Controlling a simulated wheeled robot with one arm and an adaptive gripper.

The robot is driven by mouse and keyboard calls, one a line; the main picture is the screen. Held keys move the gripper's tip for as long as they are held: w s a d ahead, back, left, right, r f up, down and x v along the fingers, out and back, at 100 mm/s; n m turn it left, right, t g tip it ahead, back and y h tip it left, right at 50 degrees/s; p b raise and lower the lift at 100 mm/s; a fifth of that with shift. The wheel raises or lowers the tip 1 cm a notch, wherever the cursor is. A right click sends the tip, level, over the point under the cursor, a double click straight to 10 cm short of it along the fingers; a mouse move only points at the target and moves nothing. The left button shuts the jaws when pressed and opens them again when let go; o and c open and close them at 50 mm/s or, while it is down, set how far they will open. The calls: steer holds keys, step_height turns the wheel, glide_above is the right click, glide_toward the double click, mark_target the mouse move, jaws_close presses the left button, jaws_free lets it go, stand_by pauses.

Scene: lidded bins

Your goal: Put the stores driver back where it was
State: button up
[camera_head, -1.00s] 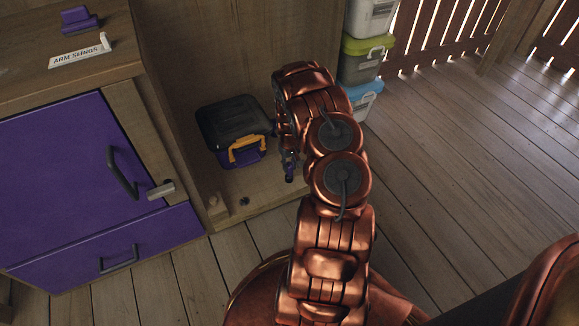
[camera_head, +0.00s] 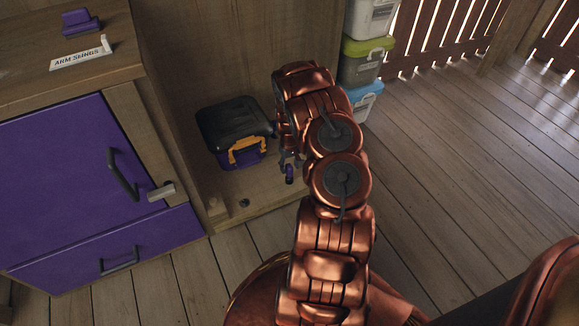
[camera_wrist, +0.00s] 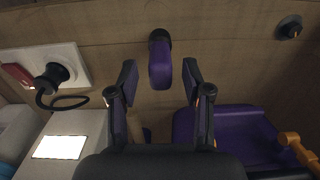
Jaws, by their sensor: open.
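The driver (camera_wrist: 160,65) has a purple handle with a dark end and shows between my gripper's two fingers in the wrist view. A clear gap lies on each side of it. My gripper (camera_wrist: 160,80) is open around the driver without visibly touching it. In the head view the purple handle (camera_head: 290,175) shows just below the fingertips of my gripper (camera_head: 291,161), over the wooden shelf board. The driver's lower part is hidden, and I cannot tell how it is seated.
A dark-lidded purple toolbox (camera_head: 232,128) with a yellow handle stands left of my gripper. A small black knob (camera_head: 244,203) is on the board. A purple cabinet (camera_head: 75,190) stands left; stacked bins (camera_head: 362,60) stand behind right. A socket plate (camera_wrist: 45,70) is left in the wrist view.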

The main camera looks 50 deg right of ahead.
step_height(320, 180, up, 11)
steer(key=p, duration=0.3)
steer(key=s+a+r+n+g, duration=0.1)
steer(key=s+a+r, duration=0.3)
steer(key=a+r, duration=0.7)
steer(key=s+a+r+g, duration=0.1)
steer(key=s+a+r, duration=0.4)
steer(key=a+r, duration=0.65)
steer(key=s+a+r+n+g, duration=0.1)
steer(key=s+a+r, duration=0.3)
steer(key=s+a, duration=0.3)
steer(key=s+a+r+n, duration=0.2)
steer(key=s+a+r, duration=0.2)
steer(key=s+a, duration=0.4)
steer(key=s, duration=0.7)
steer(key=shift+s+g, duration=0.35)
steer(key=shift+g, duration=0.05)
steer(key=shift+a+r, duration=0.1)
steer(key=shift+r, duration=0.1)
